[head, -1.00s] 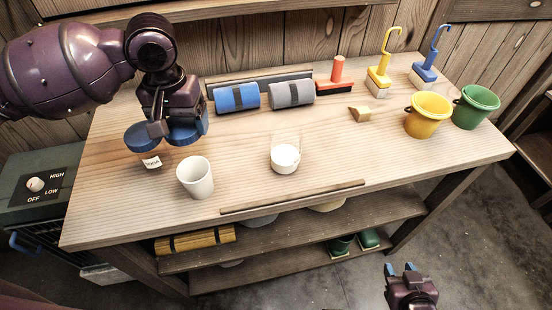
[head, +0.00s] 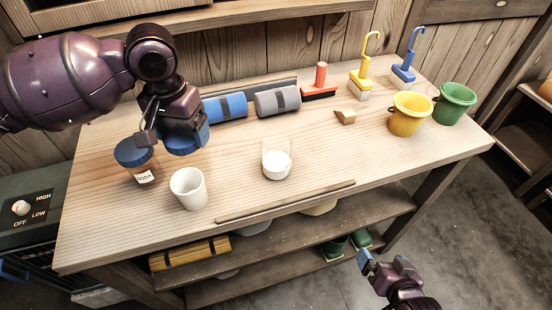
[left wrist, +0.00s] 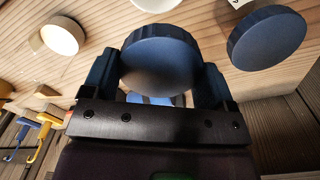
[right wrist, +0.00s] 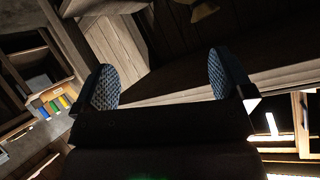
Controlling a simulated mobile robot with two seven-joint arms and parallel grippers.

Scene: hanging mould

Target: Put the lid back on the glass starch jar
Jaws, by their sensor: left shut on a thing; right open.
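The glass starch jar (head: 277,162) stands open near the middle of the bench, clear-walled with white contents. It also shows in the left wrist view (left wrist: 62,38). My left gripper (head: 172,134) is shut on a round blue lid (head: 188,139), held above the bench to the left of the starch jar and apart from it. The held lid fills the space between the fingers in the left wrist view (left wrist: 160,58). My right gripper (head: 372,264) is open and empty, low in front of the bench; its spread fingers show in the right wrist view (right wrist: 165,82).
A brown soda jar (head: 142,175) with its own blue lid stands left of the held lid. A white cup (head: 189,189) stands in front. A wooden strip (head: 286,202) lies along the front edge. Blue and grey rolls (head: 278,101) lie behind; yellow (head: 408,116) and green buckets (head: 453,104) stand right.

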